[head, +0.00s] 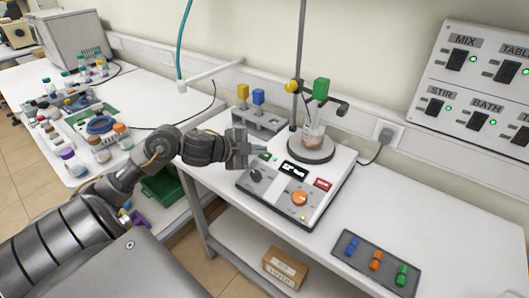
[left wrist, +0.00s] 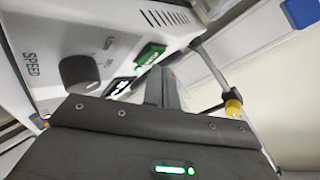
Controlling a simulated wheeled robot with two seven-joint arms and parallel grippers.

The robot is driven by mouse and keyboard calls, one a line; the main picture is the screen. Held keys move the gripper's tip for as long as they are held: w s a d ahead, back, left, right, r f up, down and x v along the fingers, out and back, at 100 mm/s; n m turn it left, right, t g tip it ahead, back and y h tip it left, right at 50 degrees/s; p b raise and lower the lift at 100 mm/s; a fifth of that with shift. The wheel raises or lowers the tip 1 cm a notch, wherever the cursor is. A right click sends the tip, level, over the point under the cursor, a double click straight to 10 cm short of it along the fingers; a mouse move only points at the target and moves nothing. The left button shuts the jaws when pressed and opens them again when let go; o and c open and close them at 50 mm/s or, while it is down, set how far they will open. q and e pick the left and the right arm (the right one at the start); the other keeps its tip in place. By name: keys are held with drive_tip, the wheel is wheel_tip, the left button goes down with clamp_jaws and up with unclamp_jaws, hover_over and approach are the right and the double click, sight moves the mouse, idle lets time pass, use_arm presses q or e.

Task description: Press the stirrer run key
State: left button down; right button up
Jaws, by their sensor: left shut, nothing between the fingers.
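The stirrer (head: 263,207) is a white and dark unit on the bench with a round plate and a beaker (head: 313,137) on it. Its green key (head: 268,157) sits at the panel's back left; a red key (head: 322,184) is at the right. My left gripper (head: 250,152) is shut and empty, its tips close beside the green key. In the left wrist view the green key (left wrist: 150,55) shows just beyond the fingers (left wrist: 163,88), near the speed knob (left wrist: 80,72). I cannot tell whether the tips touch it. My right gripper is not in view.
A stand rod (head: 299,70) with a green clamp rises behind the stirrer. A rack with yellow and blue pieces (head: 258,122) is behind my left gripper. A switch panel (head: 470,90) hangs at right. A grey tray (head: 372,268) lies at front right; bench between is clear.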

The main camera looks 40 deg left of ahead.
use_arm(q)
drive_tip(key=shift+s+r, duration=0.1)
drive_tip(key=shift+r, duration=0.2)
drive_tip(key=r+p, duration=0.1)
drive_tip(key=s+r+p, duration=0.1)
drive_tip(key=r+p, duration=0.2)
drive_tip(key=p, duration=0.1)
drive_tip(key=shift+s+r, duration=0.35)
idle(0.9)
